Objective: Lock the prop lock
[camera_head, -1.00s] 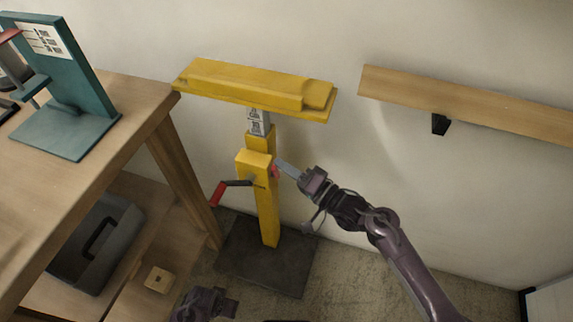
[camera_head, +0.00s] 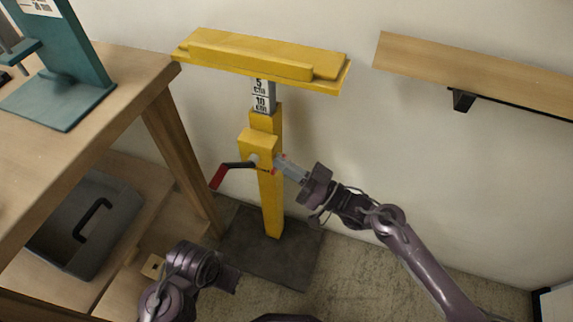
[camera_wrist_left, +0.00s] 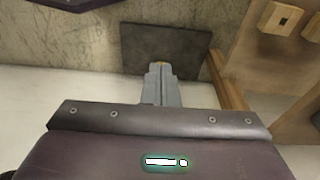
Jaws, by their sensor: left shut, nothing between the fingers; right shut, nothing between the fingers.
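The prop is a yellow stand with a post (camera_head: 272,205), a flat yellow top beam (camera_head: 255,58) and a yellow block (camera_head: 257,148). A black crank with a red handle (camera_head: 218,177) sticks out left of the block. A small red part, seemingly the lock (camera_head: 270,171), shows at the block's lower right, mostly hidden by my right gripper (camera_head: 279,166). That gripper is shut, its fingertips at the block's right side; I cannot tell whether they touch. My left gripper (camera_head: 236,283) is shut and empty, low in front of the stand; its fingers (camera_wrist_left: 158,80) show in the left wrist view.
A wooden workbench (camera_head: 120,115) stands at the left with a teal stand (camera_head: 65,95) on it and a grey bin (camera_head: 85,230) below. A wooden wall shelf (camera_head: 475,72) is at the right. The dark base plate (camera_head: 270,255) lies on the floor.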

